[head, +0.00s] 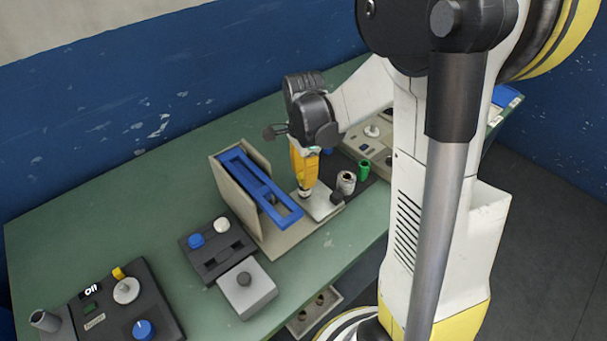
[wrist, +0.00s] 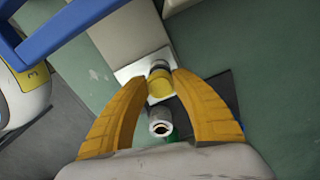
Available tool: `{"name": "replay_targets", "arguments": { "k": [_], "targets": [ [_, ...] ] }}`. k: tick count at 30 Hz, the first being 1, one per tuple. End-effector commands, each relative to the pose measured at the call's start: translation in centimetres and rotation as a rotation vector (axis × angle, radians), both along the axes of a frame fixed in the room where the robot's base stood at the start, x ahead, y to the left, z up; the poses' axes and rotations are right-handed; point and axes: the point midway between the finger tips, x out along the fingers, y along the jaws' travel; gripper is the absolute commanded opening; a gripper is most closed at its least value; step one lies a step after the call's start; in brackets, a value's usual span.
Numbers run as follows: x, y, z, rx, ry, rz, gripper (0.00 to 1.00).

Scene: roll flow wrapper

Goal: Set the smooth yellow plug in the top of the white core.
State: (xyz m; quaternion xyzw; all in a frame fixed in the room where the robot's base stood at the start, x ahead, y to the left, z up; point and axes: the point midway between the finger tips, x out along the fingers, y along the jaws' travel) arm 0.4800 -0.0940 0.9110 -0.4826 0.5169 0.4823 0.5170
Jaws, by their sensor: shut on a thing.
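My gripper (wrist: 160,80) points down with its two orange fingers closed around the smooth yellow plug (wrist: 160,90). In the head view my gripper (head: 304,185) is low over a pale metal plate. A whitish cylinder with a dark band, seemingly the white core (wrist: 158,66), shows just past the plug in the wrist view, between the fingertips. The plug and core look nearly in line there. The fingers hide much of both in the head view, so I cannot tell whether the plug touches or sits in the core.
A grey hollow cylinder (head: 346,182) and a green one (head: 364,168) stand right of my gripper. A blue frame (head: 262,190) on a beige stand rises close on its left. Control boxes with knobs (head: 125,300) lie at the front left. The green bench (head: 110,210) is clear at left.

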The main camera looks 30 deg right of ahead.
Motion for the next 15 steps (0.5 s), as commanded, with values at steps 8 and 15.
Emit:
{"name": "replay_targets", "arguments": {
  "k": [8,15],
  "targets": [
    [0.00,0.00,-0.09,0.000,0.000,0.000,0.20],
    [0.00,0.00,-0.09,0.000,0.000,0.000,0.56]
  ]
}}
